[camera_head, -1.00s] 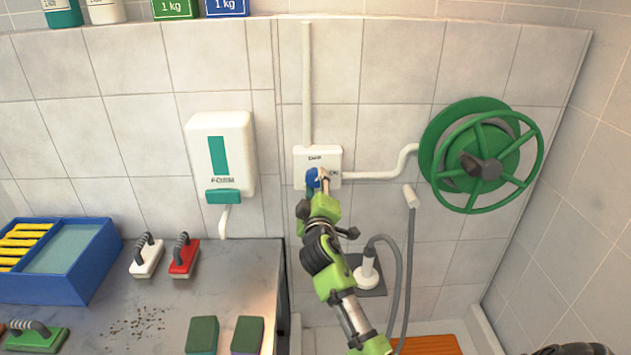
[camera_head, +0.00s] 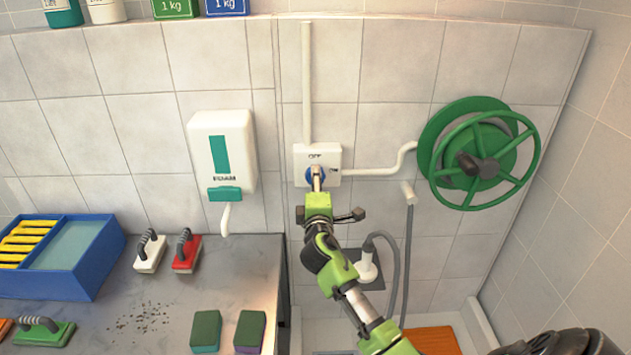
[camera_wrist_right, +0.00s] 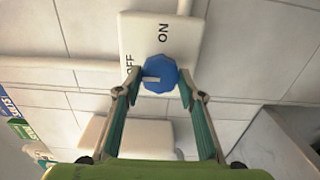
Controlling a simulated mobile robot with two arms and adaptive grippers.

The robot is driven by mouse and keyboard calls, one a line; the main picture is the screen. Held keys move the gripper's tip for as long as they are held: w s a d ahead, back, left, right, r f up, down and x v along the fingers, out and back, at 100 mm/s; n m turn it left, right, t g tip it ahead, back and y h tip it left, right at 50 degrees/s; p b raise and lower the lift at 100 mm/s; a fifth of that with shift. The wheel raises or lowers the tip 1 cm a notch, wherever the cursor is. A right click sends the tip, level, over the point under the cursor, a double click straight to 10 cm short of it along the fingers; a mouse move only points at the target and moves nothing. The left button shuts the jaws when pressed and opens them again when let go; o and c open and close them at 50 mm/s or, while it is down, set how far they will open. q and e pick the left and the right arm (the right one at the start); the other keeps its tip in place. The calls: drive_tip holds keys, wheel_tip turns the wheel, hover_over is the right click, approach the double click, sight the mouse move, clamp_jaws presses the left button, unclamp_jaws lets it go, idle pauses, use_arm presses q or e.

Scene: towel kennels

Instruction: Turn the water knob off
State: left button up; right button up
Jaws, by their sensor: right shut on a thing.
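The blue water knob (camera_head: 315,175) sits on a white wall box (camera_head: 302,156) with OFF printed above and ON to its right in the head view. The knob (camera_wrist_right: 160,74) also shows in the right wrist view, its white mark facing the OFF label's side. My right gripper (camera_head: 317,181) is at the knob. In the wrist view its two fingertips (camera_wrist_right: 159,80) lie on either side of the knob, shut on it. My left gripper is not in view.
White pipes (camera_head: 307,80) join the box. A foam dispenser (camera_head: 222,150) hangs to the left, a green hose reel (camera_head: 440,150) to the right. A counter (camera_head: 170,285) with brushes, sponges and a blue bin (camera_head: 85,275) stands at lower left. A grey hose (camera_head: 408,250) hangs near my right arm.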

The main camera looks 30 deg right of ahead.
drive_tip(key=shift+d+r, duration=0.3)
drive_tip(key=shift+r, duration=0.15)
drive_tip(key=o, duration=1.1)
drive_tip(key=v, duration=0.7)
drive_tip(key=f+v, duration=0.1)
drive_tip(key=v, duration=0.3)
drive_tip(key=shift+s+a, duration=0.2)
drive_tip(key=shift+s, duration=0.05)
